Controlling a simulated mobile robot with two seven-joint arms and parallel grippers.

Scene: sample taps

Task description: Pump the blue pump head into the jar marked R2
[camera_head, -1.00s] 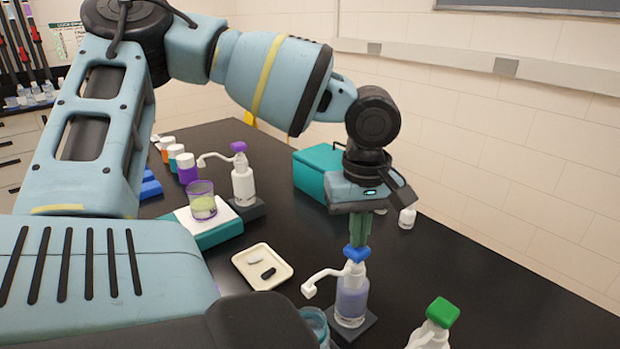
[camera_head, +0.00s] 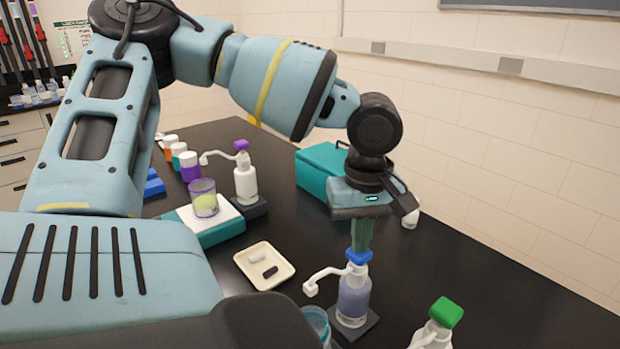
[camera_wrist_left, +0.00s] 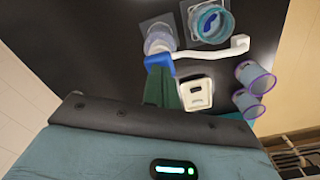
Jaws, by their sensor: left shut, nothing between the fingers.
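The blue pump head (camera_head: 358,257) sits on a bottle of lavender liquid (camera_head: 353,298); its white spout points left. My left gripper (camera_head: 361,248) is shut, empty and pointing down, its fingertips at the top of the blue head. In the left wrist view the green fingers (camera_wrist_left: 160,76) meet the blue head (camera_wrist_left: 158,62). A teal-tinted jar (camera_head: 316,322) stands near the spout's end, partly hidden by my arm. In the left wrist view this jar (camera_wrist_left: 226,30) has something blue inside. I cannot read an R2 mark on it. My right gripper is not in view.
A green-headed pump bottle (camera_head: 444,312) stands at front right. A purple-headed pump bottle (camera_head: 245,183) stands behind, with a purple-rimmed jar (camera_head: 205,203) on a teal and white stand. A cream tray (camera_head: 280,274) and a teal box (camera_head: 316,178) are nearby.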

